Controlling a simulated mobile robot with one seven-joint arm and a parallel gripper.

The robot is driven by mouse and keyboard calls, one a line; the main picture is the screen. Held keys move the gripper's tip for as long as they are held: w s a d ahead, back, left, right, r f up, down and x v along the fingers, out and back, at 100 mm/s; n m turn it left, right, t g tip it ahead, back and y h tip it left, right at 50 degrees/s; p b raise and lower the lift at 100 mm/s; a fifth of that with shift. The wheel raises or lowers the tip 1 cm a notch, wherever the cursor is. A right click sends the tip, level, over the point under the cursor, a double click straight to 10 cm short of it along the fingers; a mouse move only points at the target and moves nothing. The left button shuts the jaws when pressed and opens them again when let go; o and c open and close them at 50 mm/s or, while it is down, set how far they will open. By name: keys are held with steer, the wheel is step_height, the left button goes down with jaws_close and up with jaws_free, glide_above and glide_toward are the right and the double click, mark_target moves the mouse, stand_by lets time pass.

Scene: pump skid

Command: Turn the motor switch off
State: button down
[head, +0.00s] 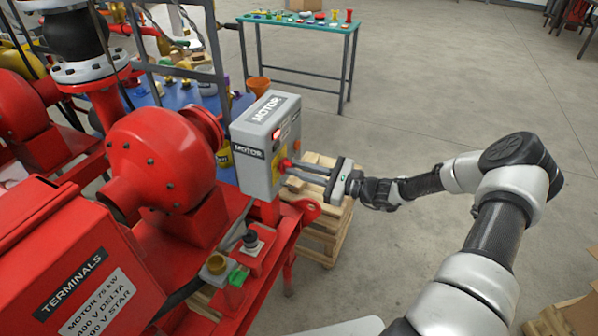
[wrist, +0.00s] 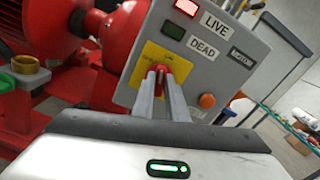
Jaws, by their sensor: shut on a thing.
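The motor switch box is a grey box (head: 262,150) labelled MOTOR, mounted on the red skid. In the wrist view its front panel (wrist: 222,75) carries a red rotary switch (wrist: 160,78) on a yellow plate (wrist: 170,62). Above it, a lit red lamp (wrist: 187,7) is beside the label LIVE. A dark green lamp (wrist: 173,31) is beside the label DEAD. An orange button (wrist: 207,100) sits right of the switch. My gripper (wrist: 160,75) is shut on the red switch handle, which is partly hidden between the fingers. My gripper also shows in the head view (head: 292,166).
A red pump casing (head: 160,160) and a red terminal box (head: 80,265) stand left of the switch box. Wooden pallets (head: 325,225) are stacked behind my gripper. A green-topped table (head: 300,22) stands at the back. The floor to the right is open.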

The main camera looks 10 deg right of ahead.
steer(key=shift+s+a+f+n+b, duration=0.15)
steer(key=shift+n+b, duration=1.7)
steer(key=shift+n, duration=1.65)
steer(key=shift+d+f+n+b, duration=0.15)
steer(key=shift+n+b, duration=1.7)
steer(key=shift+n, duration=1.65)
steer(key=shift+a, duration=0.1)
steer(key=c, duration=1.8)
jaws_free()
steer(key=shift+o, duration=0.2)
steer(key=v, duration=1.7)
steer(key=shift+p, duration=0.35)
steer(key=shift+s+r, duration=0.1)
